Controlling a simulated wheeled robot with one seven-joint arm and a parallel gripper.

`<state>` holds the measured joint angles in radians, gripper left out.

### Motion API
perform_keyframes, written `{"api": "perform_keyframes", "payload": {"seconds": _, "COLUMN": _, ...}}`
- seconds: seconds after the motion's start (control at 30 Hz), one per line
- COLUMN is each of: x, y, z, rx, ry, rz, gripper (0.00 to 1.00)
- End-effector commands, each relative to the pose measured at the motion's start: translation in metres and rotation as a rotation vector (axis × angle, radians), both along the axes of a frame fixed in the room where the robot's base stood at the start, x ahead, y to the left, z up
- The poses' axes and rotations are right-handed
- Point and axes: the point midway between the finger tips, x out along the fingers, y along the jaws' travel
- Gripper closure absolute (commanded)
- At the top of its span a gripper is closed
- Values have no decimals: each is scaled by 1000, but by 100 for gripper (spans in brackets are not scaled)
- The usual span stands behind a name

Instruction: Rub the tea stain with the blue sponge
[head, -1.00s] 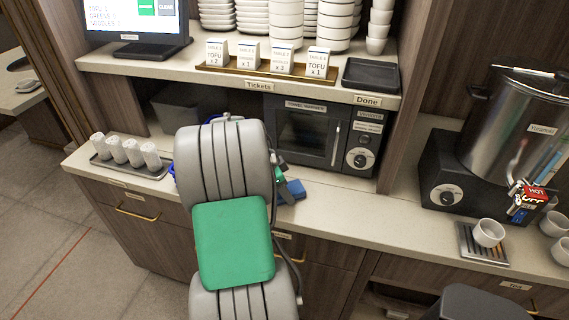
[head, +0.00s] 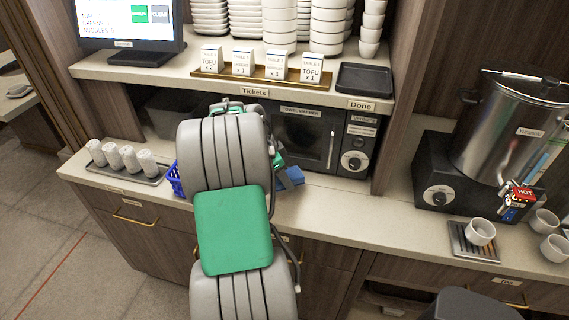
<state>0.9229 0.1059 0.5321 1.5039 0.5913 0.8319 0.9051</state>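The blue sponge (head: 292,178) shows in part at counter level, just right of my arm and in front of the towel warmer. A dark finger of my gripper (head: 284,178) is against its left side. The rest of my gripper is hidden behind my grey and green arm, so I cannot see whether it is closed around the sponge. No tea stain shows on the visible counter (head: 340,203); the counter behind my arm is hidden.
A blue basket (head: 174,180) is partly hidden left of my arm, beside a tray of rolled white towels (head: 128,160). The towel warmer (head: 305,137) stands behind. Right are an urn (head: 505,130) and white cups (head: 480,232). The counter between is clear.

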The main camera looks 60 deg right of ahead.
Motion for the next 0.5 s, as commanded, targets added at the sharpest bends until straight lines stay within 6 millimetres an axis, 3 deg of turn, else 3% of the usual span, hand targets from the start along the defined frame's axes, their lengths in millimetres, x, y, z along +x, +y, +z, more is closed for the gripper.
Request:
{"api": "perform_keyframes", "payload": {"seconds": 0.3, "x": 4, "y": 1, "z": 32, "rx": -2, "ry": -1, "rz": 6, "gripper": 90}}
{"api": "perform_keyframes", "payload": {"seconds": 0.5, "x": 5, "y": 2, "z": 37, "rx": -1, "ry": -1, "rz": 8, "gripper": 90}}
